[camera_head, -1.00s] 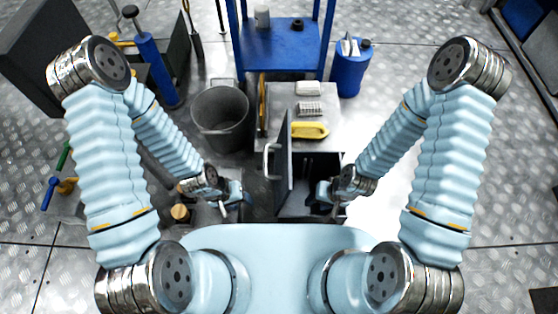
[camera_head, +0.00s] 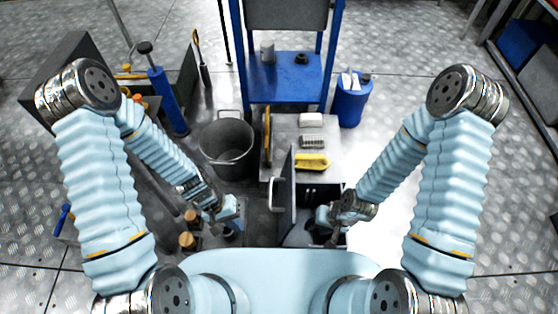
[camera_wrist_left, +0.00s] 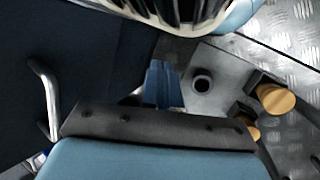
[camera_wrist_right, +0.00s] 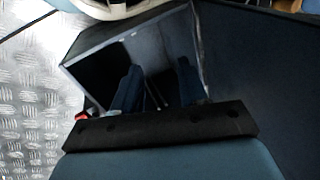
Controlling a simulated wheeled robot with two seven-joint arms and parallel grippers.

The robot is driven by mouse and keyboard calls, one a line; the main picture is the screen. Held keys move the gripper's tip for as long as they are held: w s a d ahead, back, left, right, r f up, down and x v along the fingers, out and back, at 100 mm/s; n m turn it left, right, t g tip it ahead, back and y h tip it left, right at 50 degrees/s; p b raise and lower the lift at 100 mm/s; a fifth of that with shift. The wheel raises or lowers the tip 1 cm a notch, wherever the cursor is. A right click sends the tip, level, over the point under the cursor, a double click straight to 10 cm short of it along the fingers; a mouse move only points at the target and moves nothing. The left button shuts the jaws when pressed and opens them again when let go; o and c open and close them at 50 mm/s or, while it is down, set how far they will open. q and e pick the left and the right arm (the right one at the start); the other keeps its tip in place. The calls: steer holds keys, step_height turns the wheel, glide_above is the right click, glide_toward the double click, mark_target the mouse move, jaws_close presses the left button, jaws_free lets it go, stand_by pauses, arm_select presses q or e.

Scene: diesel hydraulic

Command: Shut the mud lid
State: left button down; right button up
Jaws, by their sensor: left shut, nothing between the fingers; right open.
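The mud lid (camera_head: 287,192) is a dark panel standing upright, open, on the left side of a dark box (camera_head: 328,236). A metal handle (camera_head: 273,194) is on its left face. In the left wrist view the lid (camera_wrist_left: 75,60) and handle (camera_wrist_left: 47,95) are at the left. My left gripper (camera_head: 232,230) is left of the lid, apart from it, with its fingers (camera_wrist_left: 160,85) shut and empty. My right gripper (camera_head: 322,234) is at the box's open mouth, with its fingers (camera_wrist_right: 158,88) spread and nothing between them. Part of the box opening is hidden by this gripper.
Behind the box are a grey surface with a yellow brush (camera_head: 312,161) and a grey bucket (camera_head: 228,148). A blue shelf stand (camera_head: 285,88) and blue can (camera_head: 351,103) are further back. Capped pipes (camera_head: 189,240) stand left of my left gripper.

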arm_select(q)
steer(key=w+h+b, duration=0.2)
steer(key=m+t+h+b, duration=0.2)
steer(key=h+b, duration=0.2)
steer(key=h, duration=0.5)
glide_toward(291, 165)
steer(key=d, duration=0.6)
steer(key=shift+s+d+f+p, duration=0.2)
steer(key=shift+d+f+p, duration=0.15)
steer(key=shift+d+f, duration=0.05)
